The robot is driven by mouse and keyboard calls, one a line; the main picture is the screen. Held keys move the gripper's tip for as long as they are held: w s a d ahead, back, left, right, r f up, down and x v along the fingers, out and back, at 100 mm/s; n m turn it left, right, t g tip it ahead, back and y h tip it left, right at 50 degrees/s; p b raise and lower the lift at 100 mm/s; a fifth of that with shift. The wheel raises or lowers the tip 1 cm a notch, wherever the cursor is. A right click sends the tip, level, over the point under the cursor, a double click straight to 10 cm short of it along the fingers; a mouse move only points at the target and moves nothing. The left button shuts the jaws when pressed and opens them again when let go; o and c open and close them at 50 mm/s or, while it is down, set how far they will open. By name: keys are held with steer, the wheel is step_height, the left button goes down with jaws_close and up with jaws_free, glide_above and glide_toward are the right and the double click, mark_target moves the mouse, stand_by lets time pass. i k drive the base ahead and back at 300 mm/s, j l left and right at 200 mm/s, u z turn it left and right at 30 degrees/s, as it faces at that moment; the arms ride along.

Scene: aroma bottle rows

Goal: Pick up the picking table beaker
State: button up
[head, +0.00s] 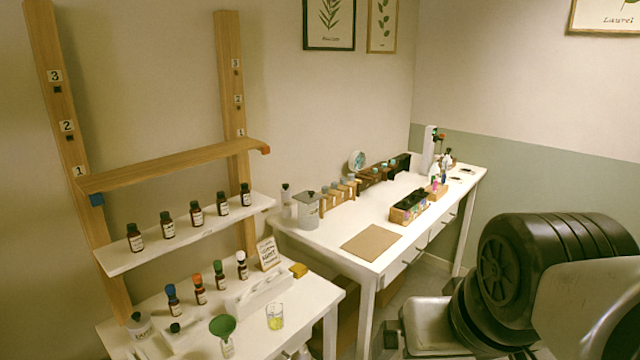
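A small clear glass beaker (275,317) with yellow-green liquid stands upright on the near white table (312,296), close to its front right part. A green funnel (222,325) sits in a small bottle to its left. A white carrier (262,293) with a handle is just behind the beaker. My gripper is not in view; only dark ribbed and grey parts, which seem to be my arm, show at the lower right, well apart from the beaker.
Bottles with blue, red, green and white caps (199,290) stand behind the funnel. A white shelf (133,262) with several dark bottles and a wooden shelf (170,167) rise above. A longer white table (330,232) holds racks and a brown mat (371,242).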

mark_target(275, 315)
steer(key=u, duration=0.7)
steer(key=j, duration=0.15)
steer(key=i+l+u, duration=0.65)
steer(key=i+l, duration=0.2)
steer(key=i+l+u, duration=0.3)
steer(key=l, duration=0.45)
